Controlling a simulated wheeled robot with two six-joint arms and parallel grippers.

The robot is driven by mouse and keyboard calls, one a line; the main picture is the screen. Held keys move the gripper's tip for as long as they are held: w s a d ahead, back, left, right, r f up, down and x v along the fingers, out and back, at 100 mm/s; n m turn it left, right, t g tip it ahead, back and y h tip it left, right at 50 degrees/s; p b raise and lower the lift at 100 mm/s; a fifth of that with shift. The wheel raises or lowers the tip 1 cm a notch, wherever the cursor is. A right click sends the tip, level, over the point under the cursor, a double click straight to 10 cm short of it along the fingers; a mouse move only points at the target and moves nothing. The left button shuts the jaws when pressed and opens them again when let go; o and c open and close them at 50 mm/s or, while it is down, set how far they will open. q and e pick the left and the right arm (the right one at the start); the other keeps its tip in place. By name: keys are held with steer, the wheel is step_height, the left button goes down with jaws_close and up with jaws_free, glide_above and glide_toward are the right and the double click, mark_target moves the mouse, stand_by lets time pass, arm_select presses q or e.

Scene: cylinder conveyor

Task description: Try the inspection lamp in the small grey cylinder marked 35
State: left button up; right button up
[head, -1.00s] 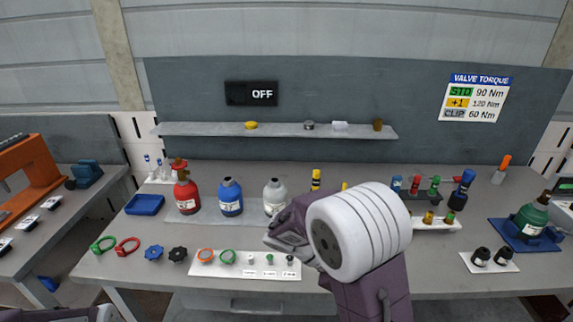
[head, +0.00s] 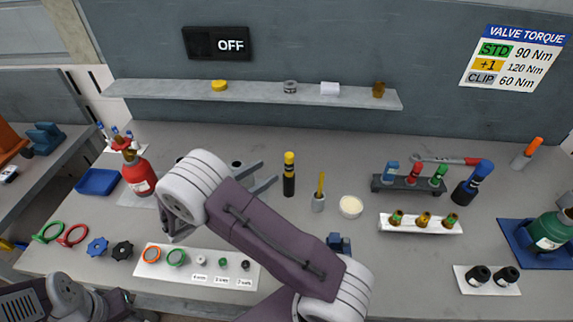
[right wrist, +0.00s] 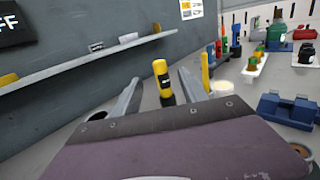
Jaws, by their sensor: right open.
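An upright black stick with a yellow top (head: 289,178), which looks like the inspection lamp, stands on the bench right of the cylinders. It also shows in the right wrist view (right wrist: 162,82). My right gripper (head: 268,172) is open and empty. Its fingers point toward the lamp; in the right wrist view the lamp appears between them (right wrist: 160,75), apart from both. The small grey cylinder (head: 237,163) is mostly hidden behind my right gripper and wrist; only its open top shows, and its mark cannot be read. My left gripper's fingers are not visible.
The red cylinder (head: 137,172) stands left of my wrist; the blue one is almost hidden. A grey cup with a yellow-handled tool (head: 318,200) and a cream dish (head: 350,206) are right of the lamp. A shelf (head: 160,91) and a panel reading OFF (head: 217,44) are behind.

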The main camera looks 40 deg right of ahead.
mark_target(286, 161)
steer(key=d, duration=0.2)
steer(key=d+b, duration=0.1)
steer(key=d, duration=0.5)
steer(key=shift+w+f, duration=0.3)
steer(key=shift+w, duration=0.1)
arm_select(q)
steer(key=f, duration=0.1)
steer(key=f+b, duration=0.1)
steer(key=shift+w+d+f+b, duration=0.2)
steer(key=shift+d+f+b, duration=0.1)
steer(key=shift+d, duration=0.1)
arm_select(e)
steer(key=d, duration=0.5)
steer(key=shift+w+f, duration=0.2)
steer(key=shift+f, duration=0.05)
steer(key=shift+a, duration=0.1)
steer(key=shift+c, duration=1.2)
jaws_close()
